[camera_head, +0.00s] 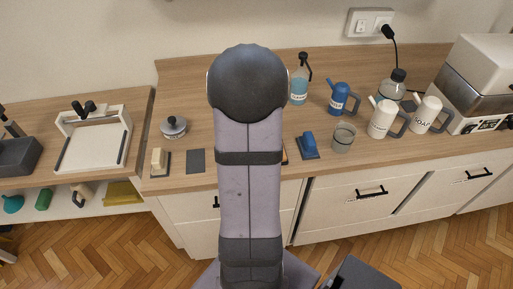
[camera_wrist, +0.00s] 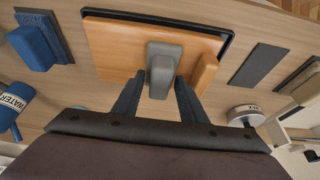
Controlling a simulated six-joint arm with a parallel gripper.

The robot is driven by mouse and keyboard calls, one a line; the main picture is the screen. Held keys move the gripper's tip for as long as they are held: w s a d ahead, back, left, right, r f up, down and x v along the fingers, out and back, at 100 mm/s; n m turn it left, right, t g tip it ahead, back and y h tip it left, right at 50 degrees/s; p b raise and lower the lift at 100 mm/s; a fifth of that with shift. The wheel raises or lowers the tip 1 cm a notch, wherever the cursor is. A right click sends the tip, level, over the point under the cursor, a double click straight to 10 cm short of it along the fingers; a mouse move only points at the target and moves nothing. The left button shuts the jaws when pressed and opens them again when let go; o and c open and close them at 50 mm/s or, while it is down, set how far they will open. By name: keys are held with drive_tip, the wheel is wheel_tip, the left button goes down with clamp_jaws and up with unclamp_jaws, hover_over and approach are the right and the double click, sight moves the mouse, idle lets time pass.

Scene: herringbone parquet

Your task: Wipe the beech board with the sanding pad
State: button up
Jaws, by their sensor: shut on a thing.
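The beech board (camera_wrist: 112,45) is an orange-brown wooden plate with a dark rim along its far and right edges in the wrist view. A raised wooden strip (camera_wrist: 206,72) stands along its right side. My gripper (camera_wrist: 158,88) is over the board, its two dark fingers closed about a grey block (camera_wrist: 164,58), which I take to be the sanding pad. The pad appears at or just above the board; contact cannot be told. In the head view my arm hides the gripper, the pad and nearly all of the board.
A blue-handled block (camera_head: 308,145) on a blue pad lies right of my arm, beside a glass jar (camera_head: 343,138). A dark flat sheet (camera_head: 195,161), a cream block (camera_head: 158,160) and a round lidded thing (camera_head: 173,127) lie left. Bottles and jugs stand further right.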

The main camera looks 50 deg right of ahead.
drive_tip(key=shift+w+a+p, duration=0.2)
drive_tip(key=shift+a+p, duration=0.15)
drive_tip(key=shift+w+a+f, duration=0.1)
drive_tip(key=shift+w+a, duration=0.15)
drive_tip(key=shift+w, duration=0.05)
drive_tip(key=shift+s+d+b, duration=0.4)
drive_tip(key=shift+s+d, duration=0.2)
